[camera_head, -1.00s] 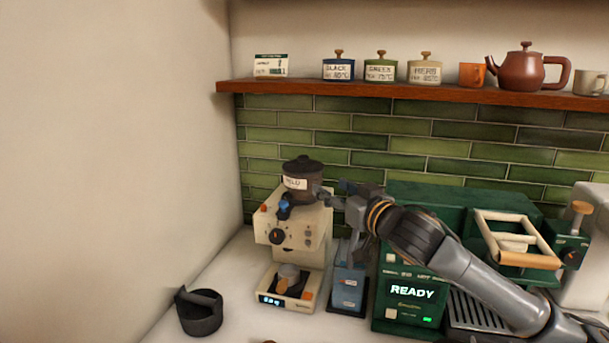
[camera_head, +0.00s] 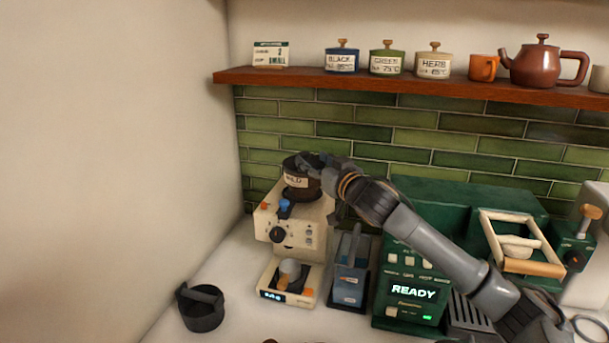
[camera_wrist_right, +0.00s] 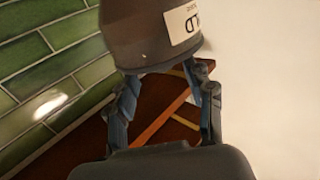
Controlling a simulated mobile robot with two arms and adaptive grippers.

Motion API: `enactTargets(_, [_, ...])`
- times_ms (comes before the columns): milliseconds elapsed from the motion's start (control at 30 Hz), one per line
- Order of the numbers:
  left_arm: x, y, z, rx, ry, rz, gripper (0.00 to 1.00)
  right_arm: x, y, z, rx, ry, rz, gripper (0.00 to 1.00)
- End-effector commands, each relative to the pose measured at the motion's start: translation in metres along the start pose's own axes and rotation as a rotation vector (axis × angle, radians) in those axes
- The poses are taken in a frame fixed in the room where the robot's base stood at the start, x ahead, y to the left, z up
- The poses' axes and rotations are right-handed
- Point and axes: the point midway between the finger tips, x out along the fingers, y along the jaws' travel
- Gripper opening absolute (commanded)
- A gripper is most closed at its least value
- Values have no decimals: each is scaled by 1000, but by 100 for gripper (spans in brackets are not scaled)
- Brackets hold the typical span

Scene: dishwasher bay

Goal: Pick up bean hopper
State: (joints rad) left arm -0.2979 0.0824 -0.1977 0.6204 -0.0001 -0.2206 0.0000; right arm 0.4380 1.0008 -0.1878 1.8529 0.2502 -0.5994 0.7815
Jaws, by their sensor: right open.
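The bean hopper (camera_head: 301,181), dark brown with a pale label, sits on top of the cream grinder (camera_head: 293,226) in the head view. My right gripper (camera_head: 312,160) is at the hopper's upper right side, its fingers partly hidden against the dark hopper. In the right wrist view the hopper (camera_wrist_right: 150,32) fills the top, its label toward the upper right. The open fingers of my right gripper (camera_wrist_right: 166,95) reach up toward it, one on each side of its lower part there; I cannot tell whether they touch it. My left gripper is not in view.
A blue-grey container (camera_head: 349,278) and a green machine reading READY (camera_head: 413,292) stand right of the grinder. A black knock bin (camera_head: 201,308) is at front left. A wooden shelf (camera_head: 300,78) with canisters and a teapot (camera_head: 541,64) runs above.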

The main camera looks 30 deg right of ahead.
Motion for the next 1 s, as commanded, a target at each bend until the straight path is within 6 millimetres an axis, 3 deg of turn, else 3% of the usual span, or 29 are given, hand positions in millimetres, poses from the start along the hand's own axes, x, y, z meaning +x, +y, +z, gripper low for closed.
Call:
enactTargets(100, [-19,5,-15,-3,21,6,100,16,-2,-8,3,1,0,53])
enactTargets(200, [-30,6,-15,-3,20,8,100,31,-3,-8,3,0,0,53])
enactTargets(400, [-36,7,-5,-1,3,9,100,48,-2,-3,2,1,-1,53])
enactTargets(633, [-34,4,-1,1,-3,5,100,48,-2,-1,1,1,-1,53])
enactTargets(900, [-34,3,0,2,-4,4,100,48,-2,-1,1,1,-1,0])
enactTargets(1000, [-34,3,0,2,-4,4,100,48,-2,-1,1,0,-1,0])
